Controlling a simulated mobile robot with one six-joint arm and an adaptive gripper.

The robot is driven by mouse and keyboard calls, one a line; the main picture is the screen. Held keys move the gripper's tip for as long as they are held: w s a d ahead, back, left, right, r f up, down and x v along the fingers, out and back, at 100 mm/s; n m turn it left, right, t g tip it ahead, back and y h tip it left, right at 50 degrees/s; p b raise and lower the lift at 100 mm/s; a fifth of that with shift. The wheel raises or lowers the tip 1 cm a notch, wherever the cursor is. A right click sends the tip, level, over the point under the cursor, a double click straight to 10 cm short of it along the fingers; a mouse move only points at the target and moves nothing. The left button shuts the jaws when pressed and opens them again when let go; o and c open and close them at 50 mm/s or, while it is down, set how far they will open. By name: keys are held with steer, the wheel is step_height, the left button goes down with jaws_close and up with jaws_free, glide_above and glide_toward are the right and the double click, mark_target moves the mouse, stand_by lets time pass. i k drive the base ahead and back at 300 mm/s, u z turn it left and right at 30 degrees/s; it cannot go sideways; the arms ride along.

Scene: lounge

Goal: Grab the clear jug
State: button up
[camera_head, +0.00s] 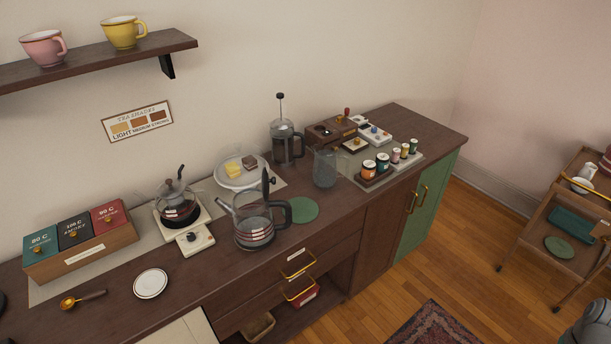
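The clear jug (325,169) stands upright on the dark wooden counter, right of the middle of the view. It is see-through, with its handle on the right side, close to a tray of small jars. A glass kettle (254,232) with a black handle stands in front of it to the left. A French press (283,148) stands behind it to the left. My gripper is not visible; only a grey part, perhaps of my arm, shows at the bottom right corner.
A green round mat (303,210) lies bare between kettle and jug. The jar tray (381,178) is close on the jug's right. A plate with food (241,174) is at the left. A wooden cart (562,235) stands at the far right, with open floor before the counter.

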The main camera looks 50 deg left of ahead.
mark_target(325, 169)
steer(key=k, duration=1.1)
steer(key=u, duration=1.6)
steer(key=i, duration=1)
steer(key=z, duration=0.05)
